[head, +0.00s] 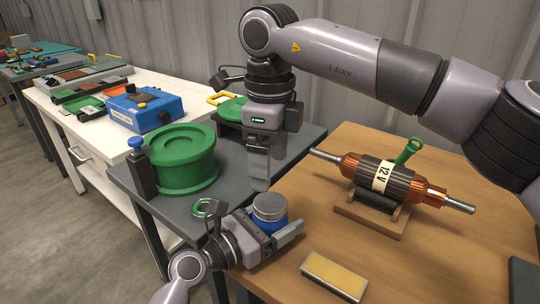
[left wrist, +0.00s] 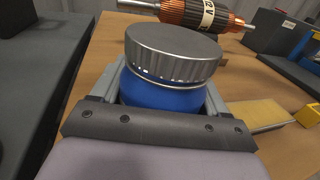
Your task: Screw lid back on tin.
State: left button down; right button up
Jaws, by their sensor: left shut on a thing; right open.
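The tin (head: 268,222) is blue and stands upright near the left edge of the wooden table. A silver ribbed lid (head: 270,206) sits on its top. My left gripper (head: 284,240) is shut around the blue body of the tin. In the left wrist view the tin (left wrist: 165,95) is between the jaws, and the lid (left wrist: 172,48) covers it, with a thin light line below its rim. My right gripper (head: 258,172) is open and empty, pointing down above and slightly left of the lid, apart from it. The underside of the tin is hidden.
A copper rotor (head: 375,178) lies on a wooden stand to the right. A yellow-topped block (head: 334,275) lies at the front. A green round container (head: 182,160) and a dark bottle with blue cap (head: 141,168) stand on the grey table at left.

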aim_at(270, 202)
jog(key=shift+r+n, duration=0.15)
jog(key=shift+n, duration=0.35)
jog(key=shift+f, duration=4.05)
jog(key=c, duration=1.1)
jog(key=o, duration=1.3)
jog(key=shift+c, duration=0.2)
